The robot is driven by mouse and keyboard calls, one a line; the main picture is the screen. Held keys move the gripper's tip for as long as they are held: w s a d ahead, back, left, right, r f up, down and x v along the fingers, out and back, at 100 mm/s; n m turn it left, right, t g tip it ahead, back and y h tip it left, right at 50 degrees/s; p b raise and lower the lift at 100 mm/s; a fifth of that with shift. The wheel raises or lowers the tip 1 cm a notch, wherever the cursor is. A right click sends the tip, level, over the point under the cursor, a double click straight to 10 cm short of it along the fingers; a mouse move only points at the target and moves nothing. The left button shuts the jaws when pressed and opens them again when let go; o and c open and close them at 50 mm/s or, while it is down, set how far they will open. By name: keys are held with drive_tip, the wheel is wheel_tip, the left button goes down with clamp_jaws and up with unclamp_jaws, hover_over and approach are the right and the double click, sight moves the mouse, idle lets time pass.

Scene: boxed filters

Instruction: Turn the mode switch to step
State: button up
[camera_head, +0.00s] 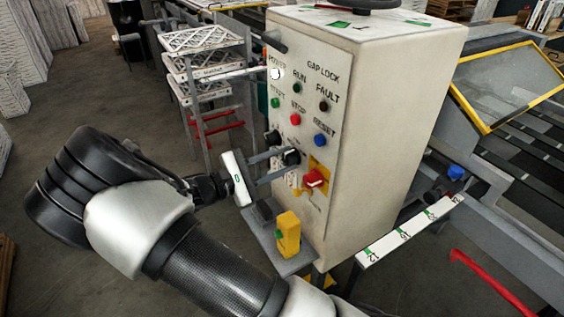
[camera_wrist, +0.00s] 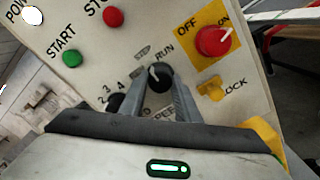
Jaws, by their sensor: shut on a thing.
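The mode switch is a round black knob (camera_wrist: 159,74) on the pale front of the control cabinet, with STEP, RUN and a partly hidden label printed around it. A light pointer line on the knob points upward, near the STEP and RUN labels; I cannot tell exactly which it meets. My gripper (camera_wrist: 160,90) is shut on the knob, one finger on each side. In the head view my gripper (camera_head: 284,163) reaches the cabinet from the left, and the knob (camera_head: 292,157) shows at its fingertips.
The red OFF/ON rotary switch (camera_wrist: 213,41) on its yellow plate sits close to the right. A numbered black knob (camera_wrist: 115,102) is close to the left. Below my fingers, a yellow box (camera_head: 288,236) stands on a grey shelf (camera_head: 290,264).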

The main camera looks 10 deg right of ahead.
idle(0.4)
drive_tip(key=o, duration=1)
drive_tip(key=shift+o, duration=0.2)
drive_tip(key=v, duration=1.7)
drive_tip(key=shift+a, duration=0.2)
